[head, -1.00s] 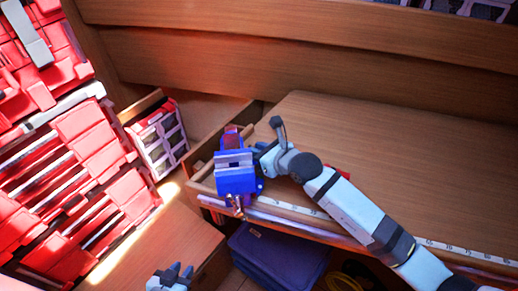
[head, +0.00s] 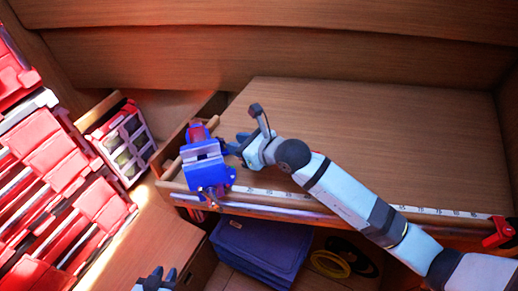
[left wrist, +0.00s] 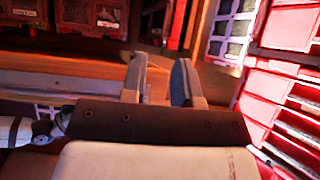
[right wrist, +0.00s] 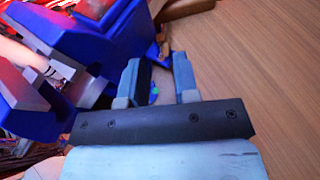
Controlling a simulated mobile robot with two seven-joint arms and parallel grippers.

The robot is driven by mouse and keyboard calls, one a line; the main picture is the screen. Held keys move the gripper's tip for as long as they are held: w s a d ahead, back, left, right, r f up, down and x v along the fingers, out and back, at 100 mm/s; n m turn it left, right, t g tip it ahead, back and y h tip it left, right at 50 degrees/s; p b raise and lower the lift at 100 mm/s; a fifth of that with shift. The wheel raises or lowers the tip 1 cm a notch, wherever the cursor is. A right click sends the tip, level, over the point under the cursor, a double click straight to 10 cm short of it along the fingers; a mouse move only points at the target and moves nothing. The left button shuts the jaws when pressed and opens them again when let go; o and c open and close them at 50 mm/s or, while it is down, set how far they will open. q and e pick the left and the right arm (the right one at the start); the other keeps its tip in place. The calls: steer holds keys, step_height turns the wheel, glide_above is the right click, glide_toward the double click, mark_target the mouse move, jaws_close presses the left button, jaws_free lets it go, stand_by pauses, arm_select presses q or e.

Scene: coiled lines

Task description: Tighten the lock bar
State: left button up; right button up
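A blue vise (head: 205,165) with pale jaws stands at the left front corner of the wooden bench. It also fills the upper left of the right wrist view (right wrist: 105,40). My right gripper (head: 234,143) is just right of the vise, over the bench top. In the right wrist view its fingers (right wrist: 156,72) are apart, with a small blue part of the vise just beyond and partly between them. I cannot tell whether that part is the lock bar or whether a finger touches it. My left gripper (head: 160,275) is low, away from the vise; its fingers (left wrist: 160,78) are open and empty.
The bench top (head: 400,130) is bare to the right. A measuring strip (head: 440,211) runs along its front edge, with a red clamp (head: 502,232) at the right. Red drawers (head: 60,160) stand left.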

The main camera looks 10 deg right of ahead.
steer(key=b+v, duration=0.1)
steer(key=v, duration=0.7)
steer(key=shift+s+d+r+b, duration=0.2)
steer(key=shift+s+b, duration=0.15)
